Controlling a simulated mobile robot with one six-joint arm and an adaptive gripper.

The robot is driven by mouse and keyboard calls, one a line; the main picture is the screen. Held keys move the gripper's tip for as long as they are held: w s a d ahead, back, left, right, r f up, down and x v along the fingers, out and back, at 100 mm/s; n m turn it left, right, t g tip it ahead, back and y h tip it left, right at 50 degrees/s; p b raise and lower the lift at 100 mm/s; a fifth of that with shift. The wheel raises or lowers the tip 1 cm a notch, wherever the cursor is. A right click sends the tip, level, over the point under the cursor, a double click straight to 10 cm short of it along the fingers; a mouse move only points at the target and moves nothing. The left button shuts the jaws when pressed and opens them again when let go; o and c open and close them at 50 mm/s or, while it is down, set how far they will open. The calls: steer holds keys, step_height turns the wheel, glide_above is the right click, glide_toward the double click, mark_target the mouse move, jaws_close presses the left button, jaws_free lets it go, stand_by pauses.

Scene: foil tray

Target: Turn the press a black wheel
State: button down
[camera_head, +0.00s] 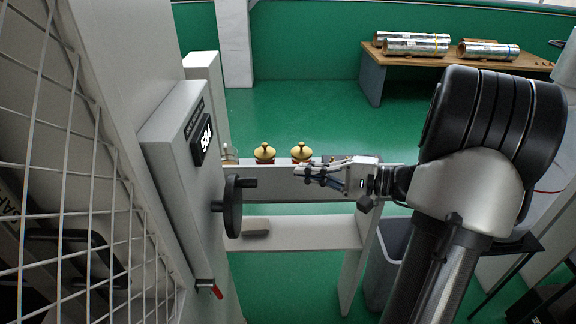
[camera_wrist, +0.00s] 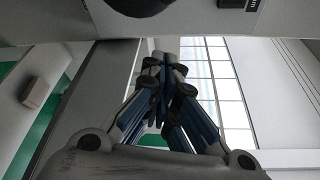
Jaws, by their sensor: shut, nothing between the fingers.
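The black wheel (camera_head: 233,206) is mounted on the side of the grey press cabinet (camera_head: 177,150), with a small handle sticking out to the right near its top. My gripper (camera_head: 299,173) is to the right of the wheel, pointing left toward it, apart from it and with its fingers shut and empty. In the wrist view, the closed fingertips (camera_wrist: 164,62) point up at the picture's middle. A dark rounded part, likely the wheel (camera_wrist: 140,5), is cut off at the top edge of that view.
Brass-topped knobs (camera_head: 265,152) stand on the bench behind my gripper. A small grey block (camera_head: 256,227) lies on the lower beam. A red-tipped lever (camera_head: 212,288) sticks out below the wheel. A wire mesh guard (camera_head: 85,180) is at left. Foil rolls (camera_head: 416,46) lie on a far table.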

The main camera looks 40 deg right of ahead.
steer(key=a+r+n+g+h+p, duration=0.2)
steer(key=a+n+g+p, duration=0.2)
steer(key=a+g+p, duration=0.65)
steer(key=w+d+r+n+g+h+p, duration=0.2)
steer(key=w+r+n+h+p, duration=0.1)
steer(key=w+r+h+p, duration=0.65)
step_height(320, 180, down, 9)
steer(key=s+a+b, duration=0.1)
steer(key=s+a, duration=0.1)
steer(key=shift+s+y, duration=0.25)
steer(key=shift+y, duration=0.1)
steer(key=shift+s+r, duration=0.1)
